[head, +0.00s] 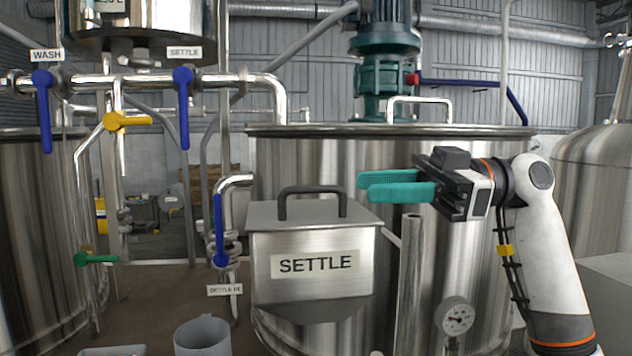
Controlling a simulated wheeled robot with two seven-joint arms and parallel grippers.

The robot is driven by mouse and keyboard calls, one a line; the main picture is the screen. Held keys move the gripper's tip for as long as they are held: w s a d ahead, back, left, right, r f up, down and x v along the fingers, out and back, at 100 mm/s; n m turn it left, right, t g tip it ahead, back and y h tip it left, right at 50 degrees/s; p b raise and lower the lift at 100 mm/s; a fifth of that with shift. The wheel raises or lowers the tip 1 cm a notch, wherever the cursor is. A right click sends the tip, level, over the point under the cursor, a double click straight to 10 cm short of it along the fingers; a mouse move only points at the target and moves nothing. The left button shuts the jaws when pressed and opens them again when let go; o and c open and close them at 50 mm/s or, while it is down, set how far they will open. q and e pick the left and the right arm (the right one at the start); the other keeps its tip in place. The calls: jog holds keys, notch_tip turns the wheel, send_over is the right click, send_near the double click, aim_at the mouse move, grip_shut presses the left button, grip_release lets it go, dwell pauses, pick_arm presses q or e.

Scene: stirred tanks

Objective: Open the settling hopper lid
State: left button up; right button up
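The settling hopper (310,291) is a steel box with a SETTLE label, in the lower middle of the head view. Its flat lid (258,213) lies closed on top, and a dark arched handle (312,190) stands on the lid. My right gripper (359,189) reaches in from the right, with teal fingers pointing left. In the picture the fingertips are just right of the handle and do not visibly touch it. My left gripper is not in view.
A large steel tank (430,146) with a teal motor (387,75) stands behind the hopper. Pipes with blue valve levers (184,108) are on the left. A grey cup (203,337) is at the bottom, and a gauge (457,318) is at lower right.

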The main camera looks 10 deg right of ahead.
aim_at(323, 188)
jog(key=a, duration=0.4)
jog(key=shift+r+p, duration=0.1)
jog(key=shift+p, duration=0.25)
jog(key=a, duration=0.3)
jog(key=shift+w+a+p, duration=0.25)
jog(key=shift+p, duration=0.05)
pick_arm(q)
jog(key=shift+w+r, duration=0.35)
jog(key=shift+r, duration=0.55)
pick_arm(e)
jog(key=shift+a, duration=0.45)
jog(key=c, duration=0.6)
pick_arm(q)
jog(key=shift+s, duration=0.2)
pick_arm(e)
jog(key=shift+s, duration=0.1)
grip_shut()
